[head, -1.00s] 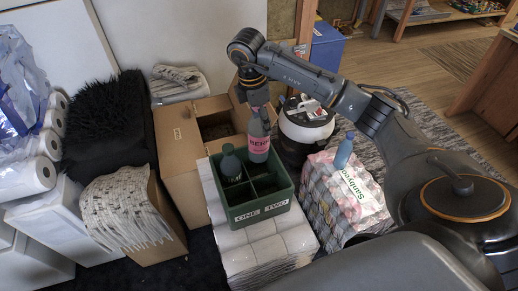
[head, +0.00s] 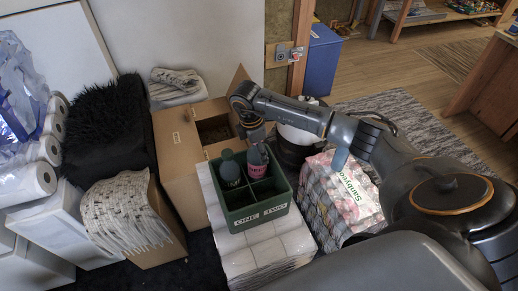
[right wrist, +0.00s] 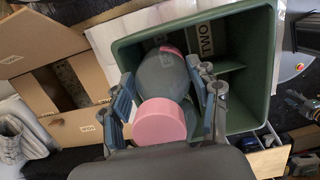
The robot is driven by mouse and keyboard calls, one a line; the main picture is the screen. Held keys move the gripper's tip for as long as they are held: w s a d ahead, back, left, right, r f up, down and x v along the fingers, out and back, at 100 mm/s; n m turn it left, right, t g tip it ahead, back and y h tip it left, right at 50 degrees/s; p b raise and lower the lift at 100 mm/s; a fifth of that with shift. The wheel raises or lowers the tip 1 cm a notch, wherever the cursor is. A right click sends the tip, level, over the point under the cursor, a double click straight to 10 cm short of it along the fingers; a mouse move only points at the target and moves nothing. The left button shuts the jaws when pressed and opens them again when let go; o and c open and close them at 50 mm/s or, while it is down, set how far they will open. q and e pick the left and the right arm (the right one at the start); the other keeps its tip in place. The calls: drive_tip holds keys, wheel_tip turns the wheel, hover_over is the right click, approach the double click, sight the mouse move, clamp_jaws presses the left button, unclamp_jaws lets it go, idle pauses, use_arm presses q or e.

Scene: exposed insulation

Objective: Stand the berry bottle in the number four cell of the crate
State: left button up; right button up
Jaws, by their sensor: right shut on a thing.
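The berry bottle (head: 257,168), grey with a pink label and pink cap, is upright in the back right cell of the green crate (head: 256,211). Its lower part is hidden by the crate, so I cannot tell whether it touches the floor. My right gripper (head: 255,139) is above that cell, its fingers shut on the bottle. The right wrist view shows the pink cap and grey body of the bottle (right wrist: 160,122) between the fingers (right wrist: 162,80), inside the crate walls (right wrist: 262,60). The crate's front reads ONE and TWO; no number four label shows. My left gripper is not in view.
A dark green bottle (head: 229,169) stands in the back left cell; the front cells look empty. The crate rests on white stacked packs (head: 270,249). An open cardboard box (head: 178,150) is behind left.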

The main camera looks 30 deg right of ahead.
drive_tip(key=shift+f+b, duration=0.45)
drive_tip(key=shift+f, duration=0.2)
drive_tip(key=o, duration=1)
drive_tip(key=shift+c, duration=0.2)
drive_tip(key=r, duration=0.4)
drive_tip(key=a+r+b, duration=0.1)
drive_tip(key=r, duration=0.8)
drive_tip(key=shift+w+a+r, duration=0.1)
drive_tip(key=shift+w+a, duration=0.1)
drive_tip(key=shift+a, duration=0.2)
